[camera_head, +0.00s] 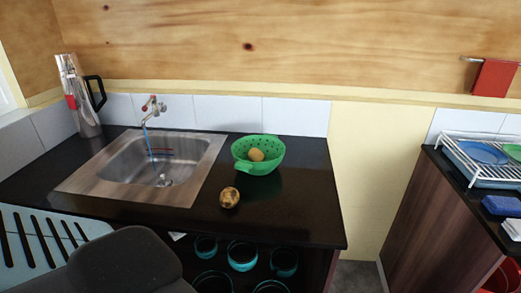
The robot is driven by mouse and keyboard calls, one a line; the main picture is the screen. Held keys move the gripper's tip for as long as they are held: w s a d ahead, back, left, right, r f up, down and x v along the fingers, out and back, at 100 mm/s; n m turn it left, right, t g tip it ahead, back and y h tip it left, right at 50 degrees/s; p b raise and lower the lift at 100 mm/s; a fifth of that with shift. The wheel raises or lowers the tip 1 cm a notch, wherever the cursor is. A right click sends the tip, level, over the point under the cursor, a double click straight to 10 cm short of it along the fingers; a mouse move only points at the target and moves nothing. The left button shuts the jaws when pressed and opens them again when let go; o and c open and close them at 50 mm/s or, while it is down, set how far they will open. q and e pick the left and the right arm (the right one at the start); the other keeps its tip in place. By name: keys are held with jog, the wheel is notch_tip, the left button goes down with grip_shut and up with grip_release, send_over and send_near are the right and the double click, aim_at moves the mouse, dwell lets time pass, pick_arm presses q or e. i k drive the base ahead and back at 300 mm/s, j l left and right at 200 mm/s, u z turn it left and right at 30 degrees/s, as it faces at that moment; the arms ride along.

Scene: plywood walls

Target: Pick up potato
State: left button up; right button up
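A brownish, dark-spotted potato (229,197) lies on the black countertop, in front of the green colander (242,166) and to the right of the sink. A second, yellower potato-like item (256,154) sits inside the colander. The two are apart, and the potato on the counter touches nothing but the countertop. Neither of my grippers shows in the head view, so I cannot see whether they are open or shut.
A steel sink (75,182) with a tap (151,107) is set into the counter (285,211), with a steel jug (79,95) behind it. Teal pots (242,256) stand below. A dish rack (470,170) stands at right. Counter around the potato is clear.

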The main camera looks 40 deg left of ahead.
aim_at(230, 196)
jog(key=u, duration=2.05)
jog(key=l, duration=0.1)
jog(key=k+z, duration=0.05)
